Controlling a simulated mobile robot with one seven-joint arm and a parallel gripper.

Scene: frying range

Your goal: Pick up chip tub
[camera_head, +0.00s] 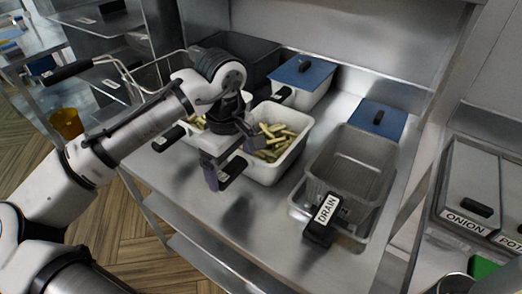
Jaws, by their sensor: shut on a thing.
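The chip tub (279,176) is a white tub filled with yellow-green chips, standing on the steel counter in the middle of the head view. A black handle (234,168) sticks out of its near left side. My gripper (226,163) is at this handle, shut on it, with a purple finger showing on the left side. My wrist hides part of the tub's left rim. The tub looks level, and I cannot tell whether it is lifted off the counter.
A second tub's black handle (169,138) shows left of my wrist. To the right stands a mesh basket in a tray labelled DRAIN (325,212). Behind are a blue-lidded white tub (302,73) and a dark bin (243,53). The front counter strip is clear.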

